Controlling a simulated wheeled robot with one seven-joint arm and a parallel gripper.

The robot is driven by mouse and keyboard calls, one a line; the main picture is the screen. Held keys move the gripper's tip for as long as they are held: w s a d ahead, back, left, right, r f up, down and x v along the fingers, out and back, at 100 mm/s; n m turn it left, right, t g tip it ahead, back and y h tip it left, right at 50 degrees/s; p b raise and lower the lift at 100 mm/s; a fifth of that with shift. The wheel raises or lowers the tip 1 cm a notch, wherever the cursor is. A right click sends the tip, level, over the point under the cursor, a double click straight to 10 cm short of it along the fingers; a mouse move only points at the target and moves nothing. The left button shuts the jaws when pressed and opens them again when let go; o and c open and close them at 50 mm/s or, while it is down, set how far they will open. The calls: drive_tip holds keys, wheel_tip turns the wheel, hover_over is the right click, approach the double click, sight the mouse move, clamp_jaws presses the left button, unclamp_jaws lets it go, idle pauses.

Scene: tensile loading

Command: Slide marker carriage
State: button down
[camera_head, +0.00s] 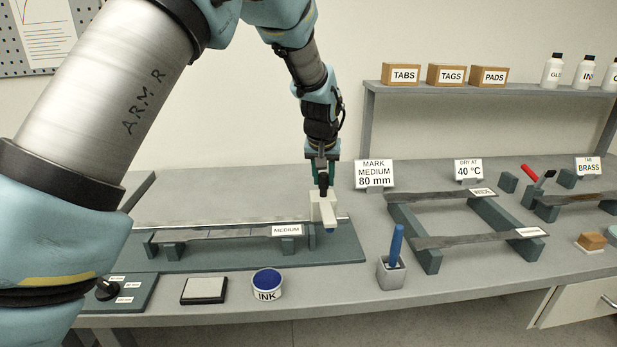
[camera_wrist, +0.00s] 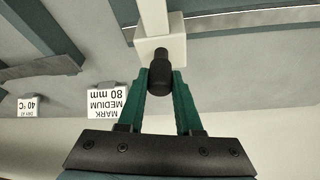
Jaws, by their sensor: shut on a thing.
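The marker carriage (camera_head: 325,209) is a white block on a rail (camera_head: 220,223) at the right end of the marking fixture. It has a black knob on top, which also shows in the wrist view (camera_wrist: 160,78). A blue tip shows low on the carriage's front. My gripper (camera_head: 322,172) comes down from above, its green fingers shut on the knob; the fingers also show in the wrist view (camera_wrist: 161,82). A grey specimen (camera_head: 215,234) labelled MEDIUM lies on supports in front of the rail. The face of the carriage toward the wall is hidden in the head view.
An ink pot (camera_head: 267,284), a pad (camera_head: 204,290) and a cup with a blue marker (camera_head: 391,272) stand along the front edge. A "MARK MEDIUM 80 mm" sign (camera_head: 374,174) stands behind, right of my gripper. A specimen rack (camera_head: 428,258) lies further right. The rail left of the carriage looks clear.

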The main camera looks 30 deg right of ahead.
sight(323, 204)
drive_tip(key=shift+s+d, duration=0.15)
drive_tip(key=shift+d, duration=0.05)
drive_tip(key=c, duration=0.6)
unclamp_jaws()
drive_tip(key=b+v, duration=0.3)
drive_tip(key=v, duration=0.7)
drive_tip(key=shift+s+a+r, duration=0.1)
drive_tip(key=shift+a+r, duration=0.05)
drive_tip(key=shift+r, duration=0.2)
